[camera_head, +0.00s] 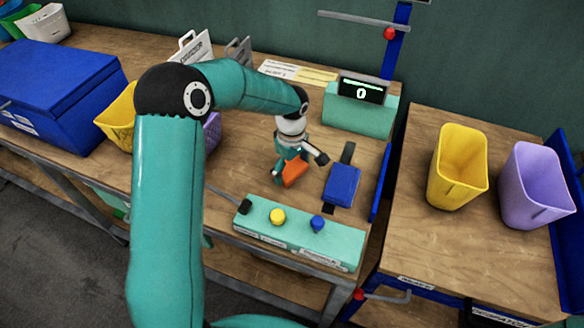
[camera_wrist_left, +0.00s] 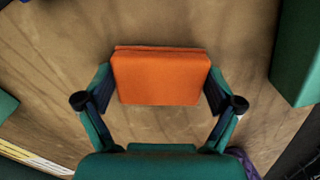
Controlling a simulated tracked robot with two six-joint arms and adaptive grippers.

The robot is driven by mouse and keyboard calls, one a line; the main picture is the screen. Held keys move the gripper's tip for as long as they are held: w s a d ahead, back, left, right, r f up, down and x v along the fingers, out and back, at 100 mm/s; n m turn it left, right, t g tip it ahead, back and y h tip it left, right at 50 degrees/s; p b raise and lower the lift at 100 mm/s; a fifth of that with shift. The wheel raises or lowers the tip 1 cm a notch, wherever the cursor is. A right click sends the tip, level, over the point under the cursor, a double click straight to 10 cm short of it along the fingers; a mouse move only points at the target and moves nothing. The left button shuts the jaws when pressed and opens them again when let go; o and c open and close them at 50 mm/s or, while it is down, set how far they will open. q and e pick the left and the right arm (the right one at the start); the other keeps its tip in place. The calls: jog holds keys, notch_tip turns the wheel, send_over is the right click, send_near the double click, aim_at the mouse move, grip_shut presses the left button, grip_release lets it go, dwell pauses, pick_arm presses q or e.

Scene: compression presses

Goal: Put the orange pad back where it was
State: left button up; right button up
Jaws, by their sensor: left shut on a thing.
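The orange pad (camera_head: 294,173) is between the fingers of my left gripper (camera_head: 292,167) in the head view, over the wooden bench. In the left wrist view the orange pad (camera_wrist_left: 161,77) fills the space between the two fingertips (camera_wrist_left: 160,88), which press on its left and right sides. My left gripper is shut on it. I cannot tell whether the pad touches the bench top. My right gripper is not in view.
A blue pad (camera_head: 342,184) lies just right of the orange pad. A teal control box (camera_head: 300,237) with yellow and blue knobs is in front, and a teal display unit (camera_head: 360,112) reading 0 behind. Yellow (camera_head: 459,165) and purple (camera_head: 535,185) bins stand right.

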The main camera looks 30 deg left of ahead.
aim_at(292, 169)
pick_arm(q)
jog(key=shift+f, duration=0.1)
jog(key=o, duration=1.1)
notch_tip(292, 169, up, 12)
jog(key=shift+r, duration=0.15)
